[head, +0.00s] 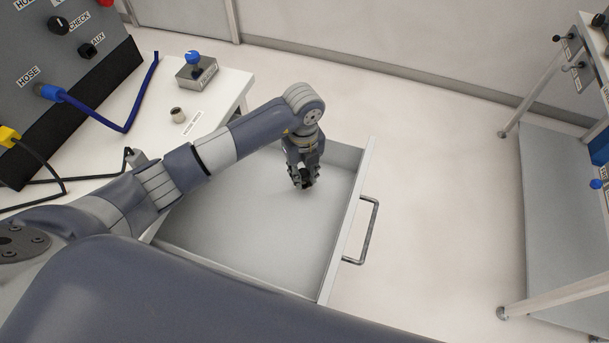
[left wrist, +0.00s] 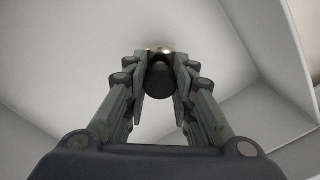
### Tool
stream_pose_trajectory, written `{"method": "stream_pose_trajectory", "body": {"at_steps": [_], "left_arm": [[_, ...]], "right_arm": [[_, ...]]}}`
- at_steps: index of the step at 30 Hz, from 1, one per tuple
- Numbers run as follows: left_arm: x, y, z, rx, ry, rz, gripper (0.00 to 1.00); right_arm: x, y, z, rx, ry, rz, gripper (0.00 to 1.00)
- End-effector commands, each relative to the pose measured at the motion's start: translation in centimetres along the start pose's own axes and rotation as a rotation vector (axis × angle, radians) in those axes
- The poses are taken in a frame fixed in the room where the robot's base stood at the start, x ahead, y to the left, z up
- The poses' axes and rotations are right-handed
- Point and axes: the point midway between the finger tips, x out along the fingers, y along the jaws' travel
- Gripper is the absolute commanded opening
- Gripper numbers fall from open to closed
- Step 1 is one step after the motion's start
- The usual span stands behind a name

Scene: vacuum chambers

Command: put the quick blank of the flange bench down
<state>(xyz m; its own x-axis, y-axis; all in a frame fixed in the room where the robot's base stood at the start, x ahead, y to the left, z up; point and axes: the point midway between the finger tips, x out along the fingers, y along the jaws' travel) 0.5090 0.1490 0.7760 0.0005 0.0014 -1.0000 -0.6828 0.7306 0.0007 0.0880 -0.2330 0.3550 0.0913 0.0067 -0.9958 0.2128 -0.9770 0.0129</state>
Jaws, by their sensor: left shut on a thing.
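My left gripper (head: 305,183) is over the open drawer (head: 250,225), near the drawer's right side. In the left wrist view the gripper (left wrist: 160,75) is shut on a small dark round piece with a shiny metal edge, which I take to be the quick blank (left wrist: 159,82). The fingers cover much of it. The light grey drawer floor lies beyond the fingertips. I cannot tell whether the piece touches the floor. My right gripper is not in view.
The drawer's handle (head: 367,230) sticks out on the right. A white bench (head: 215,98) at upper left carries a small metal fitting (head: 178,115), a box with a blue knob (head: 196,72) and a grey panel (head: 60,60) with hoses. A rack (head: 560,200) stands at far right. The floor between is clear.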

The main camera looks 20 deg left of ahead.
Motion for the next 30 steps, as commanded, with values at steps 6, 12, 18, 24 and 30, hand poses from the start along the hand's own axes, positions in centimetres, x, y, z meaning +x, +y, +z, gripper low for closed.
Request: {"method": "stream_pose_trajectory", "body": {"at_steps": [6,12,18,24,30], "left_arm": [[0.4,-0.8,0.7,-0.001,0.003,0.003,0.00],[3.2,-0.7,0.7,-0.001,0.002,0.001,0.00],[3.6,-0.7,0.7,0.000,0.000,0.000,0.00],[4.0,-0.7,0.7,0.000,0.000,0.001,0.00],[3.9,-0.7,0.7,0.000,0.000,0.001,0.44]], "right_arm": [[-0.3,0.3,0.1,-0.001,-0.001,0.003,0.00],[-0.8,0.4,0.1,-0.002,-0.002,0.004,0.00],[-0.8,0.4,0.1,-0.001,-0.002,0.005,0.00],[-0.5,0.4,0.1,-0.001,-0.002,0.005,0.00],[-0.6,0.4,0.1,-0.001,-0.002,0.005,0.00]]}}
